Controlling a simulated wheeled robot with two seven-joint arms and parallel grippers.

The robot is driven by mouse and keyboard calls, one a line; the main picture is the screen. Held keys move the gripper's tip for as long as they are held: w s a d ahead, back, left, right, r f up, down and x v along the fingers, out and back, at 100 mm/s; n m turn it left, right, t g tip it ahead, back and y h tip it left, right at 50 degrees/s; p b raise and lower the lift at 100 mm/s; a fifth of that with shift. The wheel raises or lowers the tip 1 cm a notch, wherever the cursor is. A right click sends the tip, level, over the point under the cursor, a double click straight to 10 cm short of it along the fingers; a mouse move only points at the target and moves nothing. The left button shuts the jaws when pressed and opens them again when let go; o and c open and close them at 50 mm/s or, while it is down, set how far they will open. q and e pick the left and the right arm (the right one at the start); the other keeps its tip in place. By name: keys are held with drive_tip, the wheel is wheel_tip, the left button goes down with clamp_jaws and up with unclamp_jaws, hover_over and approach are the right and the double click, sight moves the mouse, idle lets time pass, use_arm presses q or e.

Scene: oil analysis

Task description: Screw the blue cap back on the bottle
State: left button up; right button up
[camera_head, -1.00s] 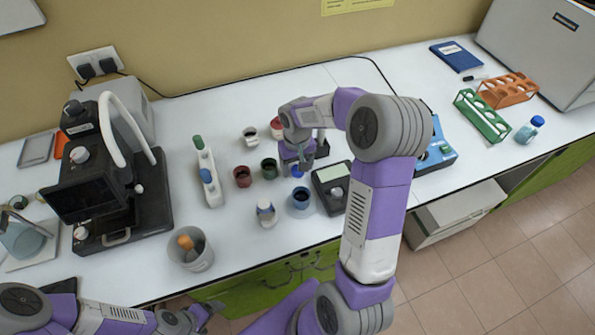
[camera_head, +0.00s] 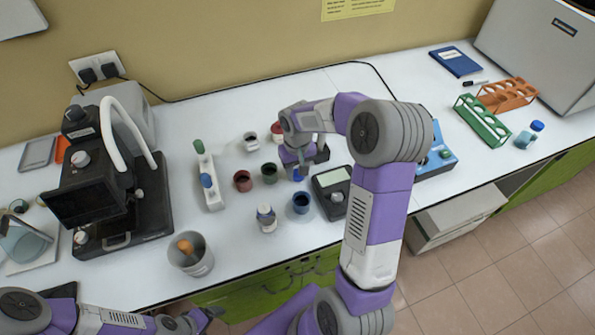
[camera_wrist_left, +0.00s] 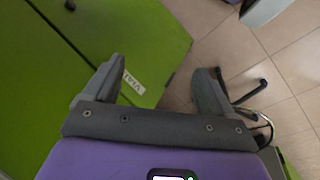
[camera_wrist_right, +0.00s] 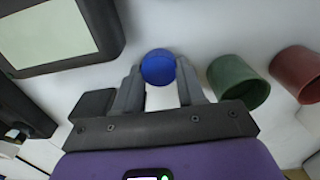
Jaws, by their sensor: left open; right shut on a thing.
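My right gripper (camera_head: 298,170) points down over the middle of the bench, shut on the blue cap (camera_wrist_right: 158,67). The cap is between its fingertips in the right wrist view, and a bit of it shows under the gripper in the head view (camera_head: 298,175). Whether the cap touches the bench is unclear. A small white bottle (camera_head: 266,219) with a grey-blue band stands in front of the gripper, to its left; its top is too small to read clearly. My left gripper (camera_wrist_left: 158,85) is open and empty, low in front of the green cabinet.
Green (camera_head: 269,173), red (camera_head: 243,181) and blue (camera_head: 301,203) cups stand close to the right gripper. A black device with a pale screen (camera_head: 333,188) is just right of it. A blue-capped bottle (camera_head: 529,135) is far right.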

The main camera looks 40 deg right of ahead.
use_arm(q)
wheel_tip(320, 180, up, 2)
drive_tip(key=shift+r+p, duration=0.2)
drive_tip(key=shift+p, duration=0.9)
use_arm(e)
wheel_tip(320, 180, up, 10)
use_arm(q)
drive_tip(key=shift+s, duration=0.1)
drive_tip(key=shift+c, duration=0.4)
use_arm(e)
drive_tip(key=shift+f, duration=0.2)
